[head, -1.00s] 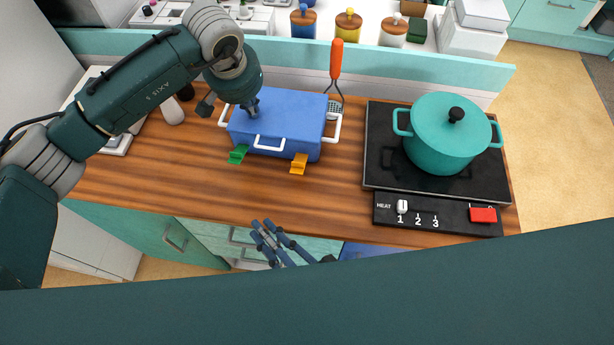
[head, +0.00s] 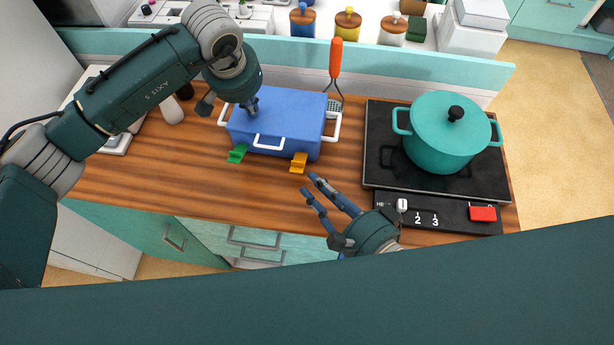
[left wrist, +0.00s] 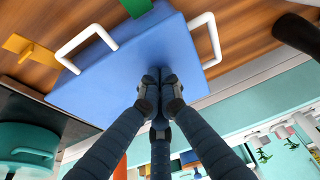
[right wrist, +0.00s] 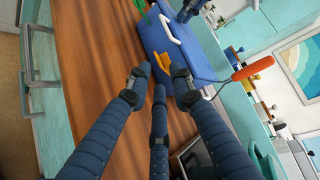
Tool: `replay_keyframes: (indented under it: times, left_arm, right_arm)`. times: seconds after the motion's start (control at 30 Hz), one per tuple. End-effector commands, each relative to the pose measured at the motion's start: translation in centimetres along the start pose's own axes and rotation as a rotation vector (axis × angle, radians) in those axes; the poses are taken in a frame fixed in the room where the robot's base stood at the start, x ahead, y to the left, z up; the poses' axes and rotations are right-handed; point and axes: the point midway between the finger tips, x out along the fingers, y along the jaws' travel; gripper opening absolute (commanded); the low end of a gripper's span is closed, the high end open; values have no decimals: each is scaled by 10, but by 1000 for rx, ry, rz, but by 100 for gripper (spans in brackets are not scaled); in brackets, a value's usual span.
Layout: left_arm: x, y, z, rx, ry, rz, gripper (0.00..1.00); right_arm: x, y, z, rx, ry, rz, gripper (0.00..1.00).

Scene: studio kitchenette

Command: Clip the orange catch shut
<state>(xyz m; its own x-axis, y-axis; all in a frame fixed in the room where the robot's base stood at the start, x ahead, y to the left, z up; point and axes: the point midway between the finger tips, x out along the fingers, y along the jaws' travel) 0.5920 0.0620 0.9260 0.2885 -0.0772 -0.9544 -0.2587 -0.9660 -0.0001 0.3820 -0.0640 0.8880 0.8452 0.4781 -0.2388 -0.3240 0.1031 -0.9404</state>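The blue box (head: 285,118) has a closed-looking lid and white handles. Its orange catch (head: 299,162) sticks out from the lower front, right of the front handle. A green catch (head: 238,153) sticks out at the front left. My left gripper (head: 251,106) has its fingertips together on or just above the lid; I cannot tell if they touch. My right gripper (head: 308,184) is open and empty, in front of and slightly right of the orange catch.
A teal pot (head: 445,135) stands on the black hob (head: 380,165) to the right. The wooden counter (head: 180,195) is clear in front of the box.

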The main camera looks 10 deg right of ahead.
Motion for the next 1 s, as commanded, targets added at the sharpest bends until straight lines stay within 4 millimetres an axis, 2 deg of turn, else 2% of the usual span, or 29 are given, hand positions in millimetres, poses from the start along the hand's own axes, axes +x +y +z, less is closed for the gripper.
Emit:
replay_keyframes:
  times: [0.1,0.23,0.6,0.63,0.73,1.0]
  left_arm:
    - [4,-2,3,0,-8,-4,0]
    - [4,-2,3,0,-8,-4,0]
    - [4,-2,4,-1,-9,-5,0]
    - [4,-2,4,-1,-9,-5,0]
    - [4,-2,4,-1,-9,-4,0]
    - [4,-2,4,-1,-9,-4,0]
  right_arm:
    - [20,0,0,-1,0,-2,22]
    - [33,0,0,-1,0,-1,22]
    - [39,1,0,-1,-1,1,22]
    - [39,1,0,-1,-1,1,20]
    - [39,1,0,-2,0,1,0]
    - [39,0,0,-2,-1,-1,0]
